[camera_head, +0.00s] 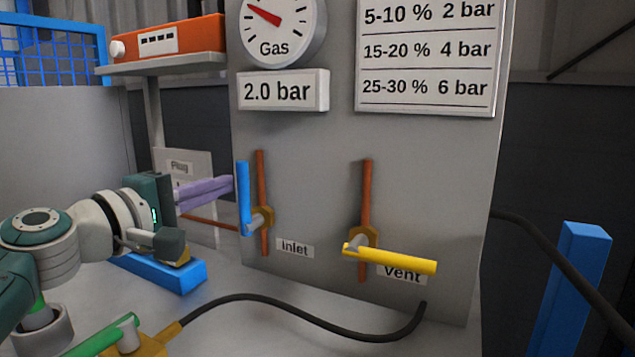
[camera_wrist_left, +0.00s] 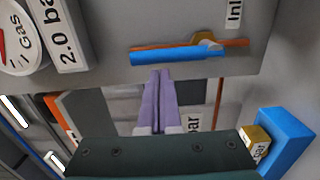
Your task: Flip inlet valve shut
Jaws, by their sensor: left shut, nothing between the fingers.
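The inlet valve has a blue handle (camera_head: 243,195) that stands upright, in line with its copper pipe (camera_head: 261,175), above the "Inlet" label (camera_head: 294,248). My left gripper (camera_head: 231,184) comes in from the left with its purple fingers shut and empty. Its tips are right beside the blue handle, at about mid-height; I cannot tell whether they touch. In the left wrist view the shut fingertips (camera_wrist_left: 160,73) point at the side of the blue handle (camera_wrist_left: 180,55). My right gripper is not in view.
The vent valve's yellow handle (camera_head: 400,262) lies crosswise to its pipe, right of the inlet. The gauge sign (camera_head: 283,90) reads 2.0 bar. A black hose (camera_head: 300,314) and a green-handled valve (camera_head: 95,343) lie in front. A blue block (camera_head: 180,275) is below my gripper.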

